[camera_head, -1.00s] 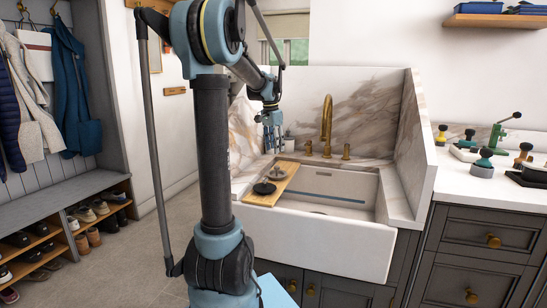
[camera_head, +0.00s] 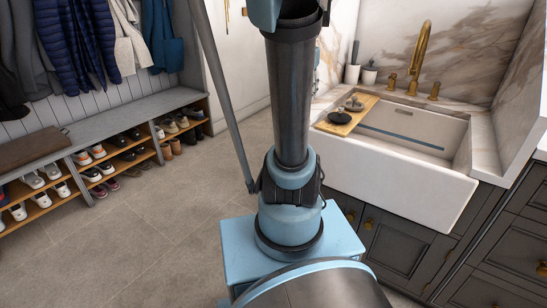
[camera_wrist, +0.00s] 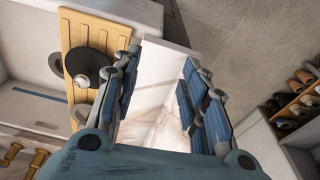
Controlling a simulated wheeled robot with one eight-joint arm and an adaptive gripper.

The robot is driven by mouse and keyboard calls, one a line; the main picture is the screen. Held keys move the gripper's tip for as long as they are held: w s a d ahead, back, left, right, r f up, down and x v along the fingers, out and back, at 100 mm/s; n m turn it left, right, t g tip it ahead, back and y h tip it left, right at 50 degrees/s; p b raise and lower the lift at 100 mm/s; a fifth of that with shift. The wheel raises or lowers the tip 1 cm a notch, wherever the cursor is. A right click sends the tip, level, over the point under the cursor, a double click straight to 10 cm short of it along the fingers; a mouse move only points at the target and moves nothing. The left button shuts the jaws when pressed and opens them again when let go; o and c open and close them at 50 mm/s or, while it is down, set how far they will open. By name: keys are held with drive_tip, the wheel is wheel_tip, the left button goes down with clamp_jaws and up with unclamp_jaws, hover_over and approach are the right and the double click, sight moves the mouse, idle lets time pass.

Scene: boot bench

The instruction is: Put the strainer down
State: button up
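A dark round strainer-like disc (camera_head: 339,117) lies on the wooden board (camera_head: 366,112) across the left end of the sink. A grey metal disc with a raised knob (camera_head: 354,104) lies behind it on the same board. In the wrist view the dark disc (camera_wrist: 97,63) shows a pale knob, and the grey disc (camera_wrist: 78,113) is partly hidden by my finger. I cannot tell which is the task's strainer. My gripper (camera_wrist: 160,72) has its fingers wide apart with nothing between them, beside the board. In the head view my gripper is mostly hidden.
The white sink (camera_head: 400,183) has a brass tap (camera_head: 420,55) behind it. White pots (camera_head: 369,74) stand on the back counter. A shoe bench (camera_head: 110,133) with hanging coats stands at the left. The tiled floor (camera_head: 165,220) between is clear.

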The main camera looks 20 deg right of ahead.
drive_tip(key=s+a+f+n+t+y, duration=0.1)
drive_tip(key=s+a+f+n, duration=0.8)
drive_tip(key=s+a+f, duration=0.6)
drive_tip(key=shift+s+f, duration=0.25)
drive_tip(key=shift+f, duration=0.05)
